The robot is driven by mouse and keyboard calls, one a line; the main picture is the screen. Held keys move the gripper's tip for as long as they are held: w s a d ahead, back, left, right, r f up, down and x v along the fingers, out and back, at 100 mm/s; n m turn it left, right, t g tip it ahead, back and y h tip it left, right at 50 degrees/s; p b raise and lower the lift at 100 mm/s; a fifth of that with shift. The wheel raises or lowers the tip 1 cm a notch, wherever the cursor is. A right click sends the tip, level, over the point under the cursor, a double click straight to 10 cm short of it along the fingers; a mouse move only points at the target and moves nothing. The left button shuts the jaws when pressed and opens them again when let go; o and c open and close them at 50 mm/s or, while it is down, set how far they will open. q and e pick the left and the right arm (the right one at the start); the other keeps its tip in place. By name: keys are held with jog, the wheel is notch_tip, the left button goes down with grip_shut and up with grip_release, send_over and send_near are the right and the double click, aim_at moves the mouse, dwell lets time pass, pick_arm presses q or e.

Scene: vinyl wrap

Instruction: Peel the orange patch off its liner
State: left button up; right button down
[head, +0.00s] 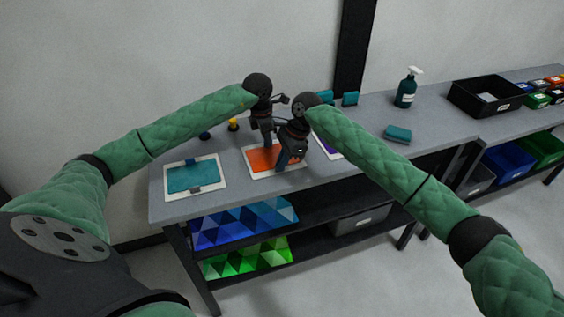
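The orange patch (262,161) lies on its white liner (271,175) on the grey table, in the middle of the head view. Both my grippers are over it and hide part of the patch. My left gripper (267,144) is at the patch's far side. My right gripper (283,164) is at its right side, near the liner's right edge. The fingertips are small and dark, so I cannot tell whether either gripper is open, shut or touching the patch.
A teal patch on a liner (192,178) lies to the left, and a purple patch (326,147) is partly hidden to the right. A teal spray bottle (406,91), a teal block (397,134) and a black tray (489,97) stand farther right. The table's front edge is close.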

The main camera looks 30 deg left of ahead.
pick_arm(q)
jog(key=shift+r, duration=0.75)
grip_shut()
dwell(0.4)
jog(key=shift+r, duration=3.35)
pick_arm(e)
jog(key=c, duration=1.6)
grip_release()
jog(key=shift+o, duration=0.2)
